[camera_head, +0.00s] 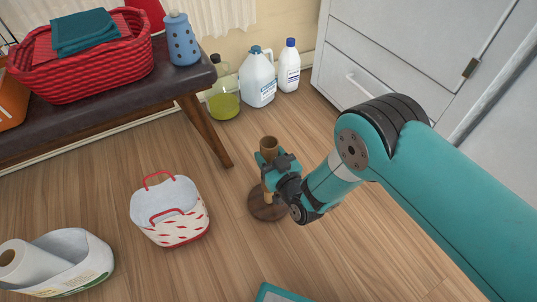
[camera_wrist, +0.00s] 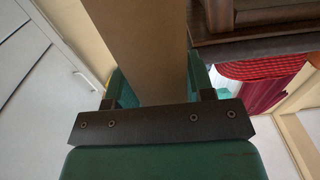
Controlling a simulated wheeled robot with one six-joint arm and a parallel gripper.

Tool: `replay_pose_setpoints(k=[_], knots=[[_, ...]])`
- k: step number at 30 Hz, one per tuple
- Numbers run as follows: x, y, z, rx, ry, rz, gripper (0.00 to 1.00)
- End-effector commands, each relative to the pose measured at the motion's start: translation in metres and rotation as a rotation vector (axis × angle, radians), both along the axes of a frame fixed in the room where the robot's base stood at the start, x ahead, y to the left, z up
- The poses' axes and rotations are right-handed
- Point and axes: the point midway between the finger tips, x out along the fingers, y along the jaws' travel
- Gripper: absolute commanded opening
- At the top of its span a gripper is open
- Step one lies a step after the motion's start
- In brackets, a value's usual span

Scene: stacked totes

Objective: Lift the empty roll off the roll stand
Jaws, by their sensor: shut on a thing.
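The empty roll (camera_head: 269,144), a brown cardboard tube, stands upright over the roll stand (camera_head: 262,211), which has a round dark wooden base on the floor. My gripper (camera_head: 268,167) is shut on the roll below its top end. In the wrist view the roll (camera_wrist: 150,50) is a wide brown band between my gripper's fingers (camera_wrist: 155,90). My gripper hides part of the roll's middle and the stand's post, so I cannot tell whether the roll is raised on the post.
A white basket with red handles (camera_head: 181,235) stands left of the stand. A container with a white paper roll (camera_head: 20,262) is at lower left. A bench (camera_head: 120,88) holds a red basket (camera_head: 90,78). Bottles (camera_head: 258,82) line the wall. A white cabinet (camera_head: 390,50) is behind.

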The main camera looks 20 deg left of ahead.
Motion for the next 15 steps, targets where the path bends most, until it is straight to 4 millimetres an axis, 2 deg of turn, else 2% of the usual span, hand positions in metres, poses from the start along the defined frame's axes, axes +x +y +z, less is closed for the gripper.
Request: replay_pose_setpoints(k=[15], knots=[[0.000, 0.000, 0.030, 0.000, 0.000, 0.000, 0.30]])
